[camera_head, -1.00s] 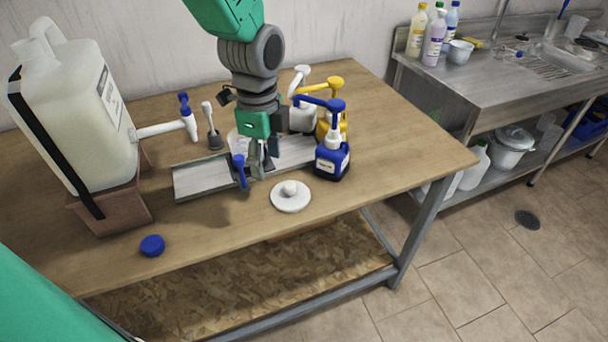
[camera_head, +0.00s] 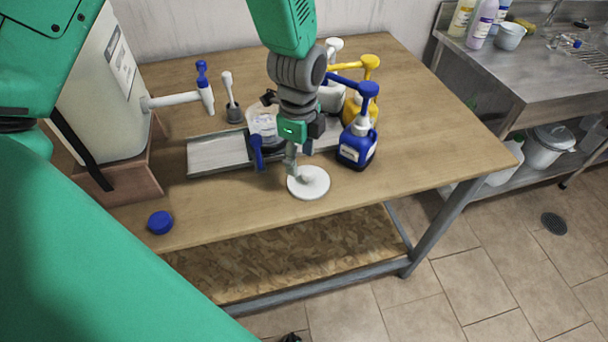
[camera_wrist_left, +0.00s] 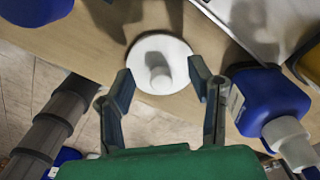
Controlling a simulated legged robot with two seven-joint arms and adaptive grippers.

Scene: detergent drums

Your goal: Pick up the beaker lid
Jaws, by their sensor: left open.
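The beaker lid, a white disc with a round knob (camera_head: 312,187), lies flat on the wooden table near its front edge. My left gripper (camera_head: 298,168) is just above it in the head view, at its back left side. In the wrist view the lid (camera_wrist_left: 160,50) shows between and beyond the two open fingers (camera_wrist_left: 162,88), with the knob between them. The fingers appear apart from the lid. A beaker (camera_head: 263,124) stands on the grey tray behind the gripper, partly hidden by it. My right gripper is not in view.
A blue pump bottle (camera_head: 357,150) stands right of the lid, with yellow (camera_head: 360,106) and white pump bottles behind. A blue cap (camera_head: 160,222) lies at the table's front left. A large canister (camera_head: 105,85) stands at the left. The grey tray (camera_head: 215,155) lies behind the lid.

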